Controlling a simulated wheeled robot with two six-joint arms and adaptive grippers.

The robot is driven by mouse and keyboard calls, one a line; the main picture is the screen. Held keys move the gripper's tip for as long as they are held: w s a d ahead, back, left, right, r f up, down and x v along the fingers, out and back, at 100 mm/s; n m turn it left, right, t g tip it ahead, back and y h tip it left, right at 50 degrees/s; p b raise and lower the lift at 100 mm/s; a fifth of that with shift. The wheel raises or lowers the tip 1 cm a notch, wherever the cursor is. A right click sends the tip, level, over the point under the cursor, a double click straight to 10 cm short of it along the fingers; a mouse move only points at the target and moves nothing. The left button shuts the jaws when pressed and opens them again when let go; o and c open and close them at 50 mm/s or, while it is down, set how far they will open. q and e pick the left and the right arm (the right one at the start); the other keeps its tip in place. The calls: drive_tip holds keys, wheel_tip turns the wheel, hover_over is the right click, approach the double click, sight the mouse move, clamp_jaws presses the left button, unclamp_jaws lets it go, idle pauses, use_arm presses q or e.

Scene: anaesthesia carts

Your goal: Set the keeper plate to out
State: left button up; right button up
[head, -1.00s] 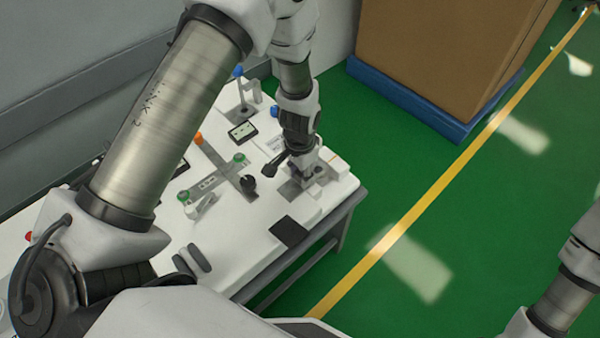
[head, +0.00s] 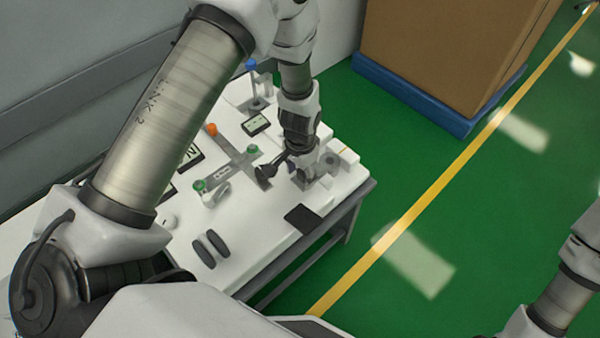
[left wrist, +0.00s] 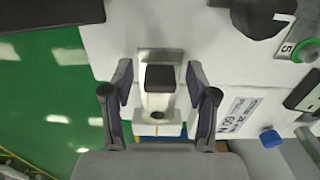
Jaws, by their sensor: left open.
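My left gripper (head: 308,172) points down over the right end of the white cart top. In the left wrist view it is open (left wrist: 160,82), one finger on each side of a small white fixture. The fixture has a black block (left wrist: 160,78) and a round hole (left wrist: 155,115) below it in the picture. A grey metal plate (left wrist: 160,55) shows at the block's far side; I cannot tell whether this is the keeper plate. No finger visibly touches the block. In the head view the gripper hides most of this fixture. My right gripper is out of view.
A dark square pad (head: 303,218) lies near the cart's edge.

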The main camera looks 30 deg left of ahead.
use_arm(q)
wheel_tip(320, 180, up, 12)
idle(0.3)
drive_tip(key=shift+f, duration=0.1)
